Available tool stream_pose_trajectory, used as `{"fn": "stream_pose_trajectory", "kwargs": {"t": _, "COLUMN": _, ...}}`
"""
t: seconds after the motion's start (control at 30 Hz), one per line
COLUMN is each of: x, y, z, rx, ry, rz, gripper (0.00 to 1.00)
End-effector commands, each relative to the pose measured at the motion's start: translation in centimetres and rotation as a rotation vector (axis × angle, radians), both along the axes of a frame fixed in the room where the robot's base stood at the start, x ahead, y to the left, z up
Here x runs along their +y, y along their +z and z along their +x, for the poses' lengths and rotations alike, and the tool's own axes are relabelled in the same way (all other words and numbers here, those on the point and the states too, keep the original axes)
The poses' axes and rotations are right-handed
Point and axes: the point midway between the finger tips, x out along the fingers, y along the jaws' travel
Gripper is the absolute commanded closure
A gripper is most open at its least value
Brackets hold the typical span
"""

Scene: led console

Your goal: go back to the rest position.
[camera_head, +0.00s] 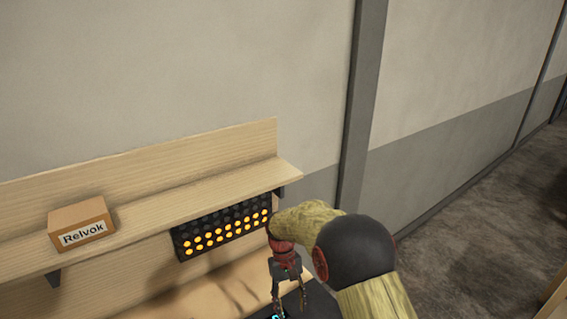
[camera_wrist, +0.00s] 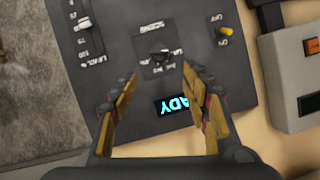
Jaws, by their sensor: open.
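My gripper (camera_head: 290,296) is at the lower middle of the head view, hanging down over a dark console at the bottom edge. In the wrist view my gripper (camera_wrist: 160,100) is open, with its two yellow-and-dark fingers apart and nothing between them. Below it is the dark console panel (camera_wrist: 125,65). The panel has a dark knob (camera_wrist: 162,56) ahead of the fingertips, a yellow-tipped switch (camera_wrist: 226,31) marked ON and OFF, and a slider (camera_wrist: 86,23) with a scale. A lit display (camera_wrist: 178,104) reading "ADY" is partly hidden by the right finger.
An LED board (camera_head: 225,229) with lit orange rows hangs under a wooden shelf (camera_head: 150,212). A box labelled Relvok (camera_head: 80,224) sits on the shelf. A grey unit (camera_wrist: 292,75) with an orange button lies right of the console. Open floor (camera_head: 470,235) lies to the right.

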Motion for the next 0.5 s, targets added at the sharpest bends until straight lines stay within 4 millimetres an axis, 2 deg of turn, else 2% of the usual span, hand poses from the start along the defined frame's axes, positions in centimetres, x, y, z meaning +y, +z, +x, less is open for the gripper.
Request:
{"fn": "stream_pose_trajectory", "kwargs": {"t": 0.07, "x": -0.5, "y": -1.3, "z": -1.8, "rx": 0.022, "ry": -0.003, "rz": -0.007, "gripper": 0.53}}
{"fn": "stream_pose_trajectory", "kwargs": {"t": 0.13, "x": -0.9, "y": -1.1, "z": -2.9, "rx": 0.015, "ry": -0.006, "rz": -0.004, "gripper": 0.53}}
{"fn": "stream_pose_trajectory", "kwargs": {"t": 0.37, "x": -3.0, "y": 2.1, "z": -6.3, "rx": -0.067, "ry": -0.036, "rz": 0.021, "gripper": 0.53}}
{"fn": "stream_pose_trajectory", "kwargs": {"t": 0.5, "x": -4.8, "y": 4.6, "z": -8.4, "rx": -0.142, "ry": -0.066, "rz": 0.044, "gripper": 0.53}}
